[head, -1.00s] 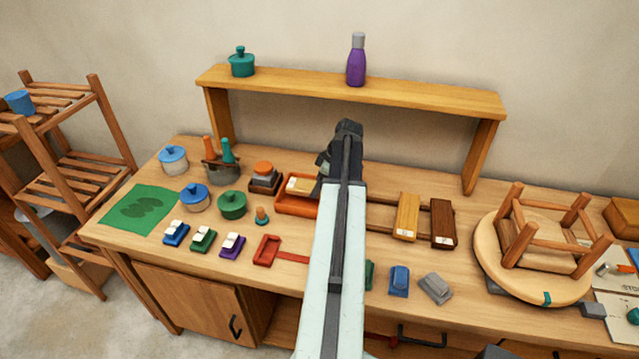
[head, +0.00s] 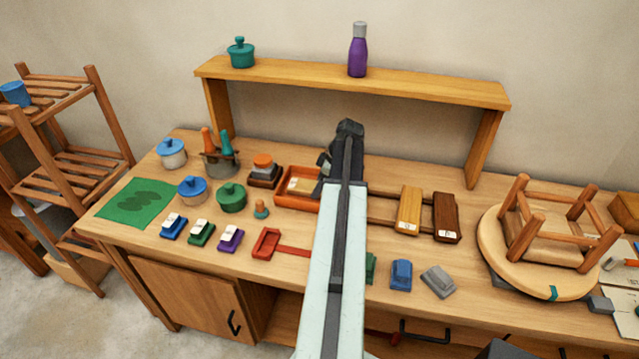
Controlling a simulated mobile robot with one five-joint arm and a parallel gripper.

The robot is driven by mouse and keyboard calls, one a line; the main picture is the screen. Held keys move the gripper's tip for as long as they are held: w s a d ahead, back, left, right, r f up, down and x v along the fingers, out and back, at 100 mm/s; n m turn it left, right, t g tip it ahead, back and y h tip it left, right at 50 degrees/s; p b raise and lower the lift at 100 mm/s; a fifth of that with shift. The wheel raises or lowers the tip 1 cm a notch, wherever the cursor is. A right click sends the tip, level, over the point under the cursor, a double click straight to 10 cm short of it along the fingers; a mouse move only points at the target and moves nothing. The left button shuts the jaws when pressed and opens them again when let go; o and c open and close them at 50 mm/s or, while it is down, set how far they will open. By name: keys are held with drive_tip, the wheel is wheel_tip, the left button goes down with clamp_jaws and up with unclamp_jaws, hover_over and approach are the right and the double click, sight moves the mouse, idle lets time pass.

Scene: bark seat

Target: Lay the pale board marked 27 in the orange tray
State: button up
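The orange tray (head: 290,203) stands on the bench, left of my arm. A pale board (head: 304,185) with a white label shows inside the tray's outline; the number on it is too small to read. My gripper (head: 323,176) is at the tray's right end, close to the board. My arm hides most of the gripper and the tray's right side, so I cannot tell whether its fingers hold the board. I also cannot tell whether the board rests on the tray's bottom.
A yellow board (head: 409,211) and a dark brown board (head: 445,217) lie across rails right of my arm. A dark block stack with an orange top (head: 263,162) stands just left of the tray. A raised shelf (head: 420,89) spans behind. Pots and small blocks crowd the left.

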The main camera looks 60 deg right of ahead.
drive_tip(key=shift+f+b, duration=0.35)
idle(0.3)
drive_tip(key=o, duration=1.7)
drive_tip(key=shift+c, duration=0.2)
drive_tip(key=shift+o, duration=1.2)
drive_tip(key=shift+s, duration=0.1)
drive_tip(key=shift+r, duration=0.15)
wheel_tip(320, 180, up, 7)
drive_tip(key=p, duration=0.7)
